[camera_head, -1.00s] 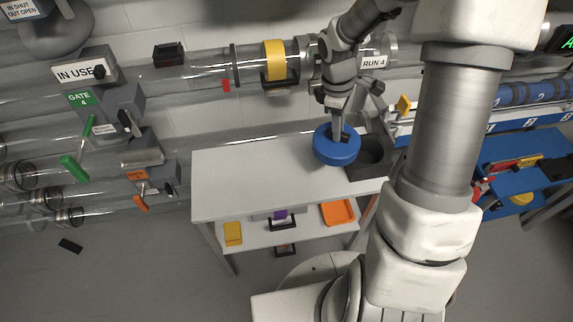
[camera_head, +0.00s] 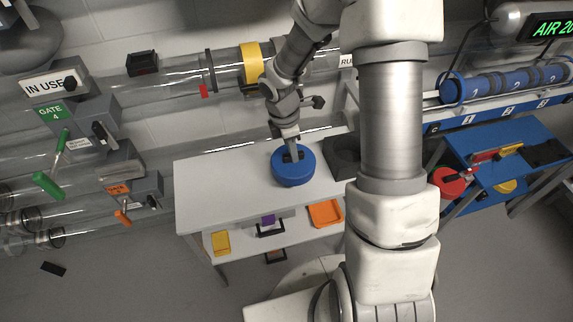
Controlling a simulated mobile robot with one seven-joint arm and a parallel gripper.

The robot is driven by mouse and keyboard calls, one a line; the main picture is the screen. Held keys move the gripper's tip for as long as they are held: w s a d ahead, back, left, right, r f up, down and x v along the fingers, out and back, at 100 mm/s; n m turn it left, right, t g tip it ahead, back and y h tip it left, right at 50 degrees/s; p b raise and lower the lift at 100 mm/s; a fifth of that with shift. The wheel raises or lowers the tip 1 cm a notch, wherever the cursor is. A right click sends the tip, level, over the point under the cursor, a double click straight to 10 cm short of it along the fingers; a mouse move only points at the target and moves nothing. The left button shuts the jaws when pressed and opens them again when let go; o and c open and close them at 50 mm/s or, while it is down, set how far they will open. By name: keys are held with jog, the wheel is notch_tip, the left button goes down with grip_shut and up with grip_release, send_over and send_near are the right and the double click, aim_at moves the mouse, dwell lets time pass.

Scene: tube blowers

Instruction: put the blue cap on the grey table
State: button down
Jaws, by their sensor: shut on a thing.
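The blue cap (camera_head: 294,172) is a thick round disc at the right part of the grey table (camera_head: 221,190). My gripper (camera_head: 291,153) points down onto the cap from above and is shut on its top. The fingertips are partly hidden in the cap's top. The cap appears at or very near the table top; I cannot tell whether it touches. The dark square holder (camera_head: 343,158) stands to the right of the cap, apart from it and partly hidden by my arm.
Clear tubes run along the wall behind the table. A lower shelf holds a yellow block (camera_head: 221,243) and an orange tray (camera_head: 325,213). A blue table (camera_head: 505,180) with tools stands at the right. The table's left part is bare.

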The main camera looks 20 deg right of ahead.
aim_at(287, 162)
jog(key=shift+w+a+f, duration=0.25)
jog(key=shift+a+f, duration=0.2)
jog(key=shift+a, duration=0.2)
jog(key=shift+f+b, duration=0.85)
jog(key=shift+f, duration=1.1)
jog(key=shift+f, duration=0.15)
jog(key=c, duration=0.8)
grip_release()
jog(key=shift+o, duration=0.2)
